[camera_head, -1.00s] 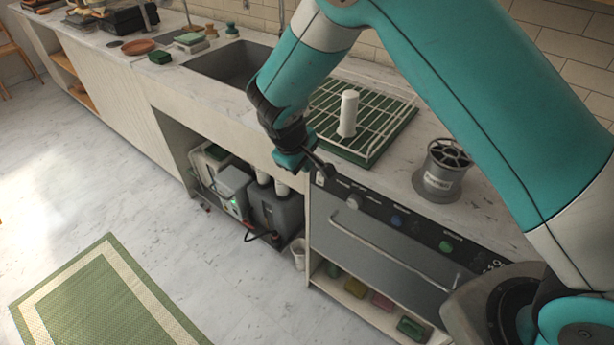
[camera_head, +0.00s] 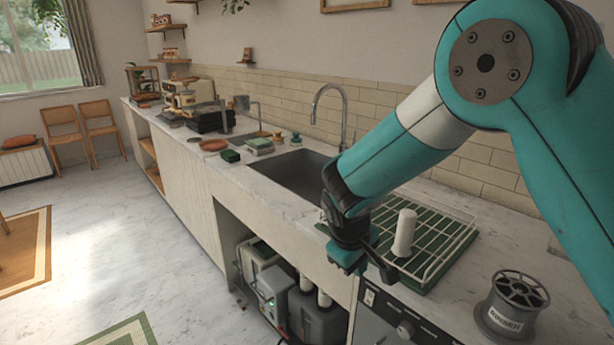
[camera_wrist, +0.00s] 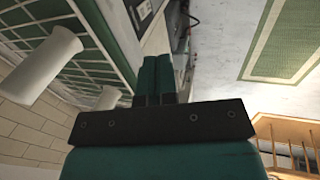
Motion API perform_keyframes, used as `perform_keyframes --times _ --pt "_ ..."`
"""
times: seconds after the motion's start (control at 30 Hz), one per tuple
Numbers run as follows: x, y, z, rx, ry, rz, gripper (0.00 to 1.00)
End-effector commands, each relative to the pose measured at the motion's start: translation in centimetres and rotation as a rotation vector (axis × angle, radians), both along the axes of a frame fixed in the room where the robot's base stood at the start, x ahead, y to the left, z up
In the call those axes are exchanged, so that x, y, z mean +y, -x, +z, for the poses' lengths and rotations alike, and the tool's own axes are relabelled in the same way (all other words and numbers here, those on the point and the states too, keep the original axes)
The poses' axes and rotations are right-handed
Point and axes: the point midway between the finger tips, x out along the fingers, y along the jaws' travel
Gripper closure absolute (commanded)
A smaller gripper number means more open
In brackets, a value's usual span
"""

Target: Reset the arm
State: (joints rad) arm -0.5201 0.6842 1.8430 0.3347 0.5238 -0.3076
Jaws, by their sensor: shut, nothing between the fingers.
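My gripper (camera_head: 346,262) is at the end of my teal arm, pointing down beside the front edge of the counter, in front of the dish rack. In the wrist view the two teal fingers (camera_wrist: 157,72) lie together with nothing between them. My arm reaches in from the upper right in the head view and is bent at the elbow.
A green and white dish rack (camera_head: 440,250) with a white cylinder (camera_head: 404,233) stands close to my gripper. A grey spool (camera_head: 511,306) is at the lower right. The sink (camera_head: 290,172) and tap lie behind. Grey machines (camera_head: 318,318) sit under the counter. Open floor is at left.

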Motion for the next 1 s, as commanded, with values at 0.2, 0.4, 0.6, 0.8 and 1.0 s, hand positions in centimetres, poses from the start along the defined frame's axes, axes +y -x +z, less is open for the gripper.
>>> perform_keyframes --times 0.2,0.4,0.6,0.8,1.0 --pt "-1.2 7.5 8.6 0.064 -0.238 -0.034 1.00" --pt "-2.0 17.4 14.3 0.134 -0.437 -0.029 1.00" --pt "-2.1 24.9 16.4 0.183 -0.552 -0.006 1.00" --pt "-2.1 27.3 16.8 0.201 -0.585 0.006 1.00" --pt "-2.1 27.3 16.8 0.202 -0.585 0.007 1.00"
